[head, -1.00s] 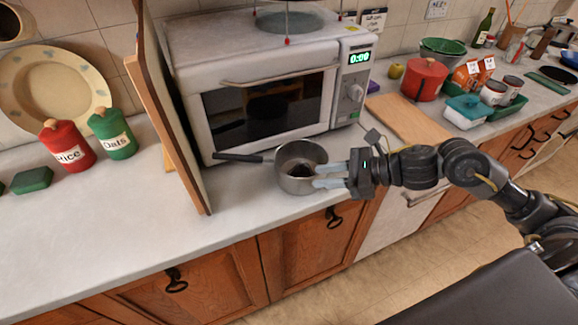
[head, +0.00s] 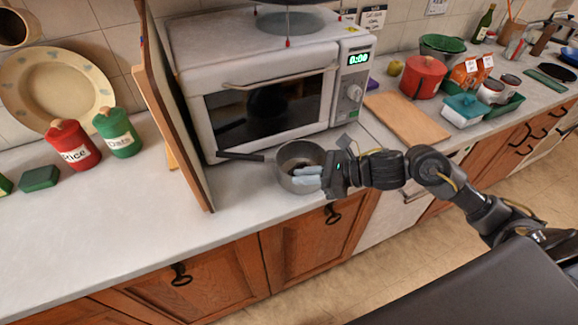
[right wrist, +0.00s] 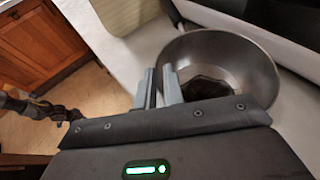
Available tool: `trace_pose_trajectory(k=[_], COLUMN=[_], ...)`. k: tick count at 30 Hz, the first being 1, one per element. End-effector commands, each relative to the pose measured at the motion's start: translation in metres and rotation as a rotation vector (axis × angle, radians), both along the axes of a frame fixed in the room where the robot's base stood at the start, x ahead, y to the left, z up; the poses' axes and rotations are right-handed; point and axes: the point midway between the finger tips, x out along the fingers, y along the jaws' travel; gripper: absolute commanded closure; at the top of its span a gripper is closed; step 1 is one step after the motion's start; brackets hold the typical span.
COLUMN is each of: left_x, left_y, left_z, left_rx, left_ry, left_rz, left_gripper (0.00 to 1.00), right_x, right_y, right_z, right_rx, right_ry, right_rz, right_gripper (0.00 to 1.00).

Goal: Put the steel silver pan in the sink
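The steel silver pan (head: 287,170) stands on the counter in front of the microwave, its dark handle pointing left. Its round bowl also shows in the right wrist view (right wrist: 240,60), with something dark at its bottom. My right gripper (head: 306,176) is at the pan's right side. Its two fingers (right wrist: 160,88) are close together at the near part of the rim, one on each side of the wall, and look shut on it. The exact contact is partly hidden. My left gripper is not in view. No sink is in view.
The microwave (head: 265,100) is close behind the pan. A wooden panel (head: 178,120) stands left of the handle. A cutting board (head: 407,118) lies to the right, with a red pot (head: 425,78) behind it. The counter's front edge is near the pan.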

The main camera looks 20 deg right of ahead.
Motion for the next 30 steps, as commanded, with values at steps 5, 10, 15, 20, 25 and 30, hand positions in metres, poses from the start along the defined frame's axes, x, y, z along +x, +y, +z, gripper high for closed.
trace_pose_trajectory(k=[5, 10, 15, 20, 25, 30], left_x=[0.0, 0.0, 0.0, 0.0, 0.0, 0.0], left_y=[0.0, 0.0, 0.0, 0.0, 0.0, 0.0], left_z=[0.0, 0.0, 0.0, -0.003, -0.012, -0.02], left_rx=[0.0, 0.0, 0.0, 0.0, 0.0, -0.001], left_ry=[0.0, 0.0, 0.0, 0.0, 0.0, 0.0], left_rz=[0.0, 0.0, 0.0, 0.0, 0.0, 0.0], left_gripper=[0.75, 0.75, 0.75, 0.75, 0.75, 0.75], right_x=[-0.001, -0.001, -0.001, 0.0, 0.0, -0.011], right_y=[0.0, 0.0, 0.0, 0.0, 0.0, -0.007], right_z=[-0.001, -0.001, -0.001, 0.001, 0.016, 0.043], right_rx=[-0.001, -0.001, -0.001, -0.002, -0.003, -0.007], right_ry=[0.004, 0.002, 0.004, 0.003, -0.004, -0.007], right_rz=[0.001, 0.0, 0.001, 0.001, 0.002, 0.001], right_gripper=[1.0, 1.0, 1.0, 1.0, 1.0, 1.0])
